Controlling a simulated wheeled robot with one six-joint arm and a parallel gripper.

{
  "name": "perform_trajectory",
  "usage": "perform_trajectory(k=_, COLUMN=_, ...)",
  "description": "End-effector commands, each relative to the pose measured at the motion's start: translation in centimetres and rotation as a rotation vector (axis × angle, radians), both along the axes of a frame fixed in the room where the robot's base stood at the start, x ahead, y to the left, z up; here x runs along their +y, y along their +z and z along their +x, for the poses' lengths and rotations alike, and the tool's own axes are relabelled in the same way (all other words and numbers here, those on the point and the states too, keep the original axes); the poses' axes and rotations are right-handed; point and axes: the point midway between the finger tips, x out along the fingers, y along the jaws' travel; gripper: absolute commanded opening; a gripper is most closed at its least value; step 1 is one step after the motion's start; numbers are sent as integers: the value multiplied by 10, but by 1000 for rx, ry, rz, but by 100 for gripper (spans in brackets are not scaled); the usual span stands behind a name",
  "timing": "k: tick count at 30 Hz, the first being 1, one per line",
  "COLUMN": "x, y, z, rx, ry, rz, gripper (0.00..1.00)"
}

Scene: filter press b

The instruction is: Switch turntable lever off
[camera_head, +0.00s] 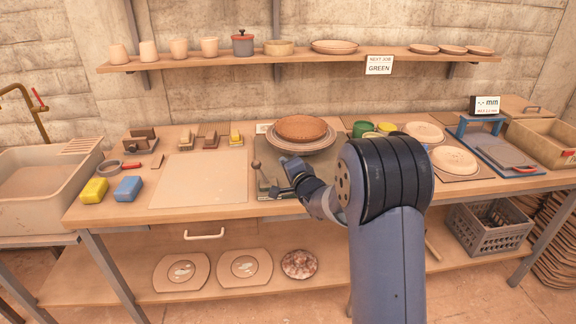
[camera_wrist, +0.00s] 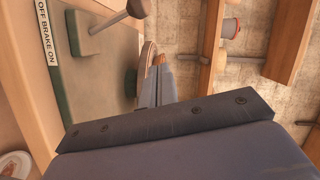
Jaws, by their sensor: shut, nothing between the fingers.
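The turntable (camera_head: 329,145) stands at the back middle of the bench with a round brown clay slab (camera_head: 300,128) on it. Its lever (camera_head: 256,166) is a thin rod with a dark round knob, rising from the base at the front left. In the wrist view the lever (camera_wrist: 108,22) slants up from its pivot to the knob (camera_wrist: 138,8), beside a label (camera_wrist: 47,30) reading "OFF BRAKE ON". My gripper (camera_head: 284,160) is beside the lever, to its right, apparently apart from it. Its fingers (camera_wrist: 159,62) are together and empty. My arm hides part of the turntable's front.
A pale board (camera_head: 200,180) lies left of the turntable. A shelf (camera_head: 220,61) with pots runs along the wall above. The bench front left of the lever is mostly free.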

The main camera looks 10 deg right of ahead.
Motion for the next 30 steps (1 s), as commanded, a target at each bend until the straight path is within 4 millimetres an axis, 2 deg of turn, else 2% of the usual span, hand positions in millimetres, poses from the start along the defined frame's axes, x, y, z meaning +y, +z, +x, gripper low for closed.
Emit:
perform_trajectory(k=16, x=-23, y=12, z=-77, rx=0, ry=-3, rz=0, gripper=0)
perform_trajectory(k=21, x=-26, y=14, z=-88, rx=0, ry=-2, rz=0, gripper=0)
perform_trajectory(k=30, x=-27, y=14, z=-91, rx=0, ry=-2, rz=0, gripper=0)
